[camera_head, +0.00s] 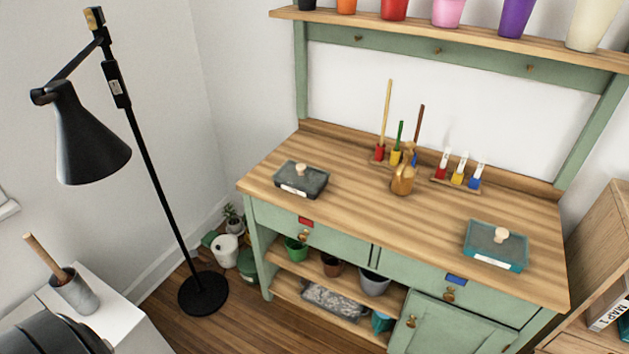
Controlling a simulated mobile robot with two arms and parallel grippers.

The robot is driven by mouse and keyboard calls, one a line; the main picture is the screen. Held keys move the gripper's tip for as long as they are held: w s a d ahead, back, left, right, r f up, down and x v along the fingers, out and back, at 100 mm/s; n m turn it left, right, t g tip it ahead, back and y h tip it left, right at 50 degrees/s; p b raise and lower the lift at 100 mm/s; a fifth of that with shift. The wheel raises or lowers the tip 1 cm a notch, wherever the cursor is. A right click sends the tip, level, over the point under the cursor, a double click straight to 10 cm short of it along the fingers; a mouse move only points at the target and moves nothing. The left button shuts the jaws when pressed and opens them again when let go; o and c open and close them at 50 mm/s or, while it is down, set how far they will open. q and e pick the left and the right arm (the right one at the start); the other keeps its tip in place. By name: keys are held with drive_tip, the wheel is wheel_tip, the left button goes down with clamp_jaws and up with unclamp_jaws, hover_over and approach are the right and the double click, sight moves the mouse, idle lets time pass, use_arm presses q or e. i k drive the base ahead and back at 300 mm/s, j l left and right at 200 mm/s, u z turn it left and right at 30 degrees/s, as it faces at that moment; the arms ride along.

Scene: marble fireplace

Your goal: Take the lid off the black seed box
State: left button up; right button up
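The black seed box (300,185) sits on the left part of the wooden bench top (345,205). Its dark grey lid (307,175) is on it, with a small pale wooden knob (300,170) on top. The front of the box carries a white label. A similar teal box (495,257) with a lid and a pale knob sits at the right end of the bench top. Neither of my grippers shows in the head view.
A black floor lamp (145,140) stands left of the bench. Bench top between the boxes is mostly clear.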

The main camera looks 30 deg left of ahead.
sight(308, 178)
drive_tip(key=i+j+u, duration=0.2)
drive_tip(key=i, duration=0.25)
drive_tip(key=i+j+u, duration=0.2)
drive_tip(key=i, duration=0.25)
